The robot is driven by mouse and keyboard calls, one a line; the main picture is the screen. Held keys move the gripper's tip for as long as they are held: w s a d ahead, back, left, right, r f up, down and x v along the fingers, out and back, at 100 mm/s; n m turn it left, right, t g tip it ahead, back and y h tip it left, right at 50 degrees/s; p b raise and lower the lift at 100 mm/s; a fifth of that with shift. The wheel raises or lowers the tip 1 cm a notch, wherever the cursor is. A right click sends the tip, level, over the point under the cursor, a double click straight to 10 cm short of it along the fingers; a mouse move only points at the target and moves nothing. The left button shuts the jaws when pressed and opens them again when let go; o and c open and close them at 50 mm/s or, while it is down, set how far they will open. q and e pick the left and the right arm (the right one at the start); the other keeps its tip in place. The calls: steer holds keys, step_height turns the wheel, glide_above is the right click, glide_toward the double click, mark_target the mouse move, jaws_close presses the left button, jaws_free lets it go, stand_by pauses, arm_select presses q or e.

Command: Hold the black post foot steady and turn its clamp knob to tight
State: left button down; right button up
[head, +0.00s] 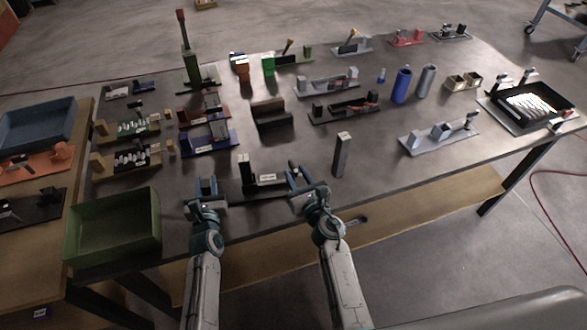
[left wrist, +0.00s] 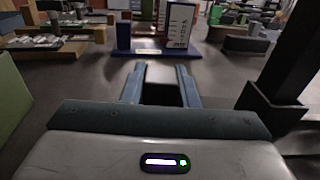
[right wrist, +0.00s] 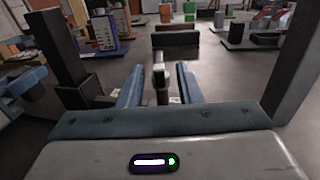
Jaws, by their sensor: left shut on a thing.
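The black post foot (head: 258,190) lies near the table's front edge, with an upright black post (head: 244,168) and a white label on it. The post also stands at right in the left wrist view (left wrist: 283,55). My left gripper (head: 207,187) is shut on the foot's left end, a dark block (left wrist: 160,88) between its fingers. The clamp knob (right wrist: 161,84), dark with a pale upper part, stands between the fingers of my right gripper (head: 302,183) at the foot's right end. The right fingers are open, with gaps either side of the knob. The knob's lower part is partly hidden.
A separate dark upright block (head: 341,156) stands right of my right gripper. A green bin (head: 115,228) is at the front left. Blue-based and dark fixtures (head: 210,142) stand behind the foot. The tabletop (head: 385,170) to the right is mostly bare.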

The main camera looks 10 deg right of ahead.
steer(key=v, duration=0.9)
